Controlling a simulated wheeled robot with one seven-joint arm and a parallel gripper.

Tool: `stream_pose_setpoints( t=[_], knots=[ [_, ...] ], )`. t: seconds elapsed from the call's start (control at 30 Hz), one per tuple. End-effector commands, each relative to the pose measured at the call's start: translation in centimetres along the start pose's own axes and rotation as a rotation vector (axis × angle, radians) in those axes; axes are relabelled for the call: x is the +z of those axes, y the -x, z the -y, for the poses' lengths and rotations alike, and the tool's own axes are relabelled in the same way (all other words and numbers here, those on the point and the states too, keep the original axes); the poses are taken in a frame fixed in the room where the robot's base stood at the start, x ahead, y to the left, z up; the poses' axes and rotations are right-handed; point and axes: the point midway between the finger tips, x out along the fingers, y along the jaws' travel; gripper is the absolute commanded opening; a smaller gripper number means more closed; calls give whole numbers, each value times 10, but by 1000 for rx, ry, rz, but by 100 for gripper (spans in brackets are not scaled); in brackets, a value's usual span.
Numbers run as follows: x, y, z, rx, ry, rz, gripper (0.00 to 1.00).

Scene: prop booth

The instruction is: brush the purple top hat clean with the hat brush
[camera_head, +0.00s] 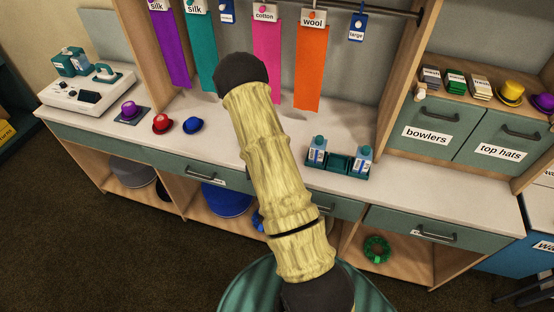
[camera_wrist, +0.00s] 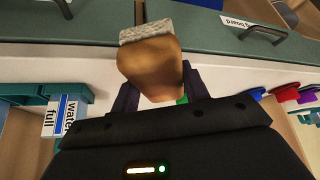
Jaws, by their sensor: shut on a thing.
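The purple top hat (camera_head: 130,109) stands on a small dark pad at the left of the counter, next to the white machine. A purple hat also shows at the right edge of the wrist view (camera_wrist: 307,96). My gripper (camera_wrist: 160,92) is shut on the hat brush (camera_wrist: 150,65), a brown wooden block with a pale grey bristle face, above the counter's front edge. The brush is apart from the hat. In the head view my arm hides the gripper and brush.
A red hat (camera_head: 161,124) and a blue hat (camera_head: 193,125) stand right of the purple one. A teal rack (camera_head: 338,168) with bottles is on the counter's right part. Fabric strips, including an orange one (camera_head: 311,68), hang behind. The white machine (camera_head: 88,98) stands far left.

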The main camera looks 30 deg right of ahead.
Motion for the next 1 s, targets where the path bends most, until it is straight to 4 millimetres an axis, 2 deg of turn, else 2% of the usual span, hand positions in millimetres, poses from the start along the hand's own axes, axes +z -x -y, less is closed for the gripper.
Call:
stream_pose_setpoints(
  t=[0.1, 0.3, 0.4, 0.5, 0.63, 1.0],
  knots=[
    [38, -21, 34, -53, 90, 10, 27],
    [114, -54, 85, -148, 248, 10, 27],
    [149, -68, 102, -186, 311, 7, 27],
    [173, -77, 113, -212, 353, 4, 27],
    [185, -80, 118, -226, 374, 0, 27],
    [184, -79, 117, -226, 373, 0, 27]
  ],
)
